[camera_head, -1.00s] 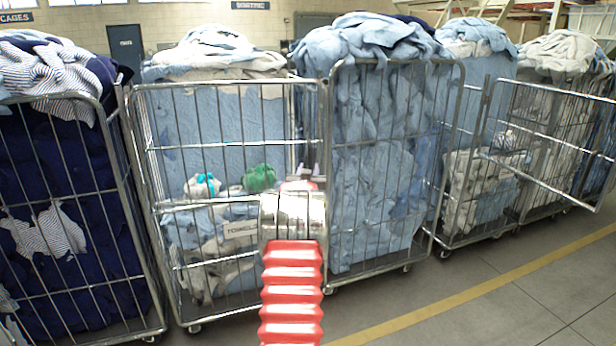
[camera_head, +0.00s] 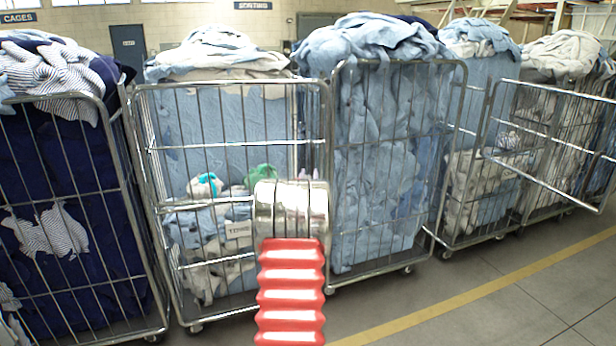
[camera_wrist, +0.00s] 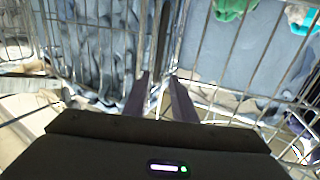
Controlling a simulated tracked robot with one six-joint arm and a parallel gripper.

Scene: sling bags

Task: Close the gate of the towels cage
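The towels cage (camera_head: 228,83) is a wire-mesh trolley left of centre in the head view, full of blue and pale cloth. In the head view my silver wrist hides my gripper near the gate's right side. In the wrist view my gripper (camera_wrist: 160,88) has two dark fingers apart, with metal bars showing between and beyond them. Contact is unclear.
A cage of blue cloth (camera_head: 385,160) stands close on the right, and one with dark navy cloth (camera_head: 70,220) on the left. Farther right, a cage gate (camera_head: 545,182) sticks out. The floor with a yellow line (camera_head: 470,295) is clear at front right.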

